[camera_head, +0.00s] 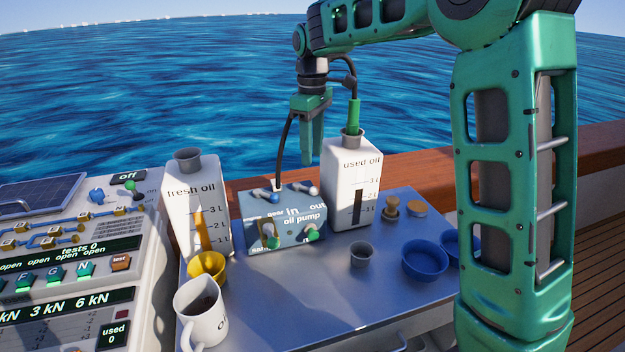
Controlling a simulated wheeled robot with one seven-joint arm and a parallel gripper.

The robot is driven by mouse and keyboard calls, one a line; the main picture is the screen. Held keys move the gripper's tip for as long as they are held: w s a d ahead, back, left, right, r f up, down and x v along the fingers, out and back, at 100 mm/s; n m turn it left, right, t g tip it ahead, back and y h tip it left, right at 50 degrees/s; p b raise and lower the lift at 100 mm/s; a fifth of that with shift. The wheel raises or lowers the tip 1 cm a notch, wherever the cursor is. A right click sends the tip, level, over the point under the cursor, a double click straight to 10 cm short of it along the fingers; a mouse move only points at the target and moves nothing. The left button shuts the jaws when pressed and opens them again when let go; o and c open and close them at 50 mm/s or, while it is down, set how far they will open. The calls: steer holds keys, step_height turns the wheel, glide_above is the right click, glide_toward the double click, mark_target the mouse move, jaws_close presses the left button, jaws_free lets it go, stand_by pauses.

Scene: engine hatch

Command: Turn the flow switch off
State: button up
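The blue oil pump box (285,236) stands on the metal table between two white containers. Its front bears two green-tipped switches, the left one (273,241) by a partly hidden label starting "sa" and the right one (312,234) by a label too covered to read. I cannot tell which one is the flow switch. My gripper (312,160) points down above and behind the pump's right side, left of the used oil container's neck, touching no switch. Its fingers look close together, but the gap is not clear.
The fresh oil container (196,205) and used oil container (350,185) flank the pump. A black hose rises from the pump. A yellow cup (207,267), white mug (202,312), grey cup (361,254) and blue bowl (425,261) stand in front. A control console (150,240) is left.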

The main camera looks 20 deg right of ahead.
mark_target(314, 187)
steer(key=f, duration=1)
steer(key=shift+w+d+f, duration=0.1)
steer(key=shift+d+f, duration=0.2)
steer(key=shift+f, duration=0.1)
jaws_close()
